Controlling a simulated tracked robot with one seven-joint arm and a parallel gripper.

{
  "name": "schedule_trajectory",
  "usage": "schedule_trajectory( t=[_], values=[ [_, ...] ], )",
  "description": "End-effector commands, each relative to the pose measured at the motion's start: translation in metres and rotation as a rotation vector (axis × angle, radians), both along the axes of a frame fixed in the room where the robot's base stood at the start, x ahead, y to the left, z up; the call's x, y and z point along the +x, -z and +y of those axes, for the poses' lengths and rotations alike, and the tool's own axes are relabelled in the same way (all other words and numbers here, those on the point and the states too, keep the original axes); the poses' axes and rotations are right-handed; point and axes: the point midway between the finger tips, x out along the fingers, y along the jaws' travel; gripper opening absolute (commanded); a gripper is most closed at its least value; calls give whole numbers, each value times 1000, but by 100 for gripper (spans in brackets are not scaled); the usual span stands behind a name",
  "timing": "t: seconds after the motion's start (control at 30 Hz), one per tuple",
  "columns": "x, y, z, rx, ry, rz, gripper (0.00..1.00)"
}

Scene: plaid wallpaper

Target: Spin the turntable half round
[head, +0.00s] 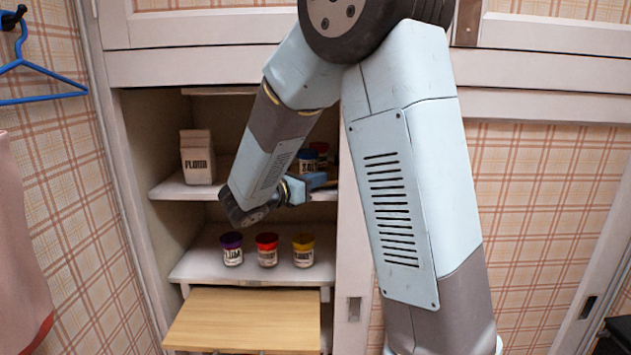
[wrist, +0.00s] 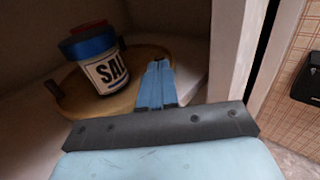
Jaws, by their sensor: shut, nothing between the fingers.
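The turntable (wrist: 143,56) is a round wooden disc on a cupboard shelf in the wrist view. A salt jar (wrist: 107,73) with a blue lid stands on its left part, and something red shows behind that lid. A short dark peg (wrist: 53,88) stands near the left rim. My gripper (wrist: 157,64) is shut and empty, its blue fingers over the right part of the disc, right of the jar. Whether they touch the disc or anything behind them, I cannot tell. In the head view my arm hides most of the turntable; the blue-lidded jar (head: 307,158) shows above my gripper (head: 322,180).
A flour carton (head: 198,158) stands left on the same shelf. Several small jars, including a red-lidded one (head: 267,249), stand on the shelf below. A wooden board (head: 245,317) juts out underneath. The cupboard's right upright (wrist: 236,70) is close to my gripper.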

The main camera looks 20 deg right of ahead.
Motion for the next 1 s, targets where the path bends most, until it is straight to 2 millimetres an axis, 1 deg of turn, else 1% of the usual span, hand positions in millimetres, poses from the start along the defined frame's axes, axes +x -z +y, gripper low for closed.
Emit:
schedule_trajectory(
  t=[0.47, 1.0],
  values=[
    [-2, 0, -6, 0, 1, 0, 0],
    [-6, 0, -31, 0, 1, 0, 0]
  ],
)
